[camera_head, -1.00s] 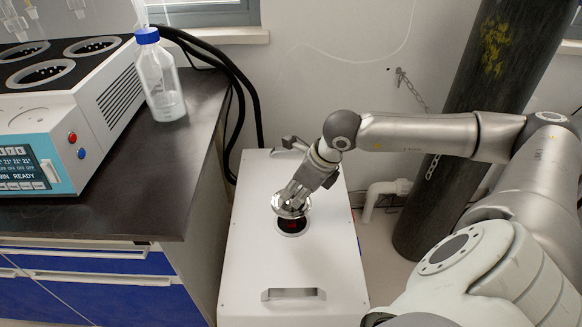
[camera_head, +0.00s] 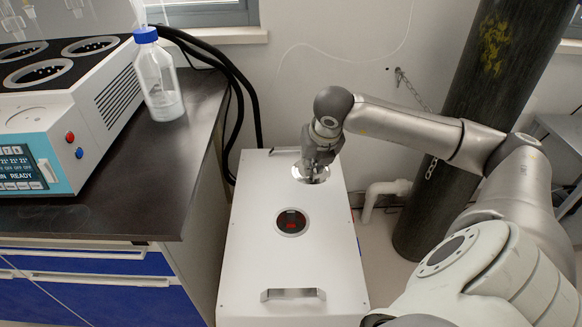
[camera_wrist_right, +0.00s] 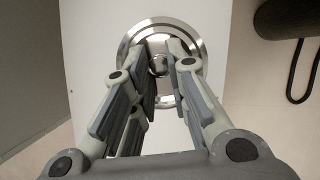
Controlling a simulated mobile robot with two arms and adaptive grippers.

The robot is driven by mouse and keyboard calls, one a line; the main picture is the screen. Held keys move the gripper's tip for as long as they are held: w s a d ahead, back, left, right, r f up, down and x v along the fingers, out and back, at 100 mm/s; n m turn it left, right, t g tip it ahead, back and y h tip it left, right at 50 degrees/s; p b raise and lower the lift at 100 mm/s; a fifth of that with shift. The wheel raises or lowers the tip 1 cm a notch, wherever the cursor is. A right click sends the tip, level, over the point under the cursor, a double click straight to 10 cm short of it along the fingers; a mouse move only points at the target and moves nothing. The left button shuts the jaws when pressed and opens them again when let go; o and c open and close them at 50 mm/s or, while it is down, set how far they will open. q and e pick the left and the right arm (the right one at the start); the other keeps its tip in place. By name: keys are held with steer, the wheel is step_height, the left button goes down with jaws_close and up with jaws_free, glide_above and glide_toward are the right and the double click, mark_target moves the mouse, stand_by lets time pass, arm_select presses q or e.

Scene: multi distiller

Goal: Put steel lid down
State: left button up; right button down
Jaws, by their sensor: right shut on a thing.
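The round shiny steel lid (camera_head: 299,173) is at the back of the top of a white box-shaped unit (camera_head: 250,245). My right gripper (camera_head: 313,172) is above the lid and shut on its knob. In the right wrist view the lid (camera_wrist_right: 132,38) lies beyond the fingers of the gripper (camera_wrist_right: 163,72), with its small knob (camera_wrist_right: 159,66) between the fingertips. I cannot tell whether the lid touches the white surface. The round dark opening (camera_head: 292,222) in the unit's top is uncovered, with red showing inside. My left gripper is not in view.
A dark bench (camera_head: 140,170) at the left holds a multi-well device (camera_head: 100,95) and a blue-capped bottle (camera_head: 159,80). A dark cylinder (camera_head: 470,120) stands at the right behind my arm. The unit's top is clear in front of the opening, up to its handle (camera_head: 292,295).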

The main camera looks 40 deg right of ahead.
steer(key=w+f, duration=0.2)
steer(key=w, duration=0.1)
steer(key=w+d+f, duration=0.1)
steer(key=w+f, duration=0.2)
steer(key=w+d+f, duration=0.1)
steer(key=w+f, duration=0.1)
steer(key=w, duration=0.2)
steer(key=shift+d+f, duration=0.1)
steer(key=shift+f, duration=0.2)
steer(key=shift+w+d+f+b, duration=0.1)
steer(key=shift+w+f+b, duration=0.25)
steer(key=shift+w+f, duration=0.1)
step_height(320, 180, down, 2)
steer(key=shift+f, duration=0.65)
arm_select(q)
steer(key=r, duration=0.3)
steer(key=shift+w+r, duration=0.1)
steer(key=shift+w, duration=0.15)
arm_select(e)
steer(key=c, duration=1.4)
jaws_free()
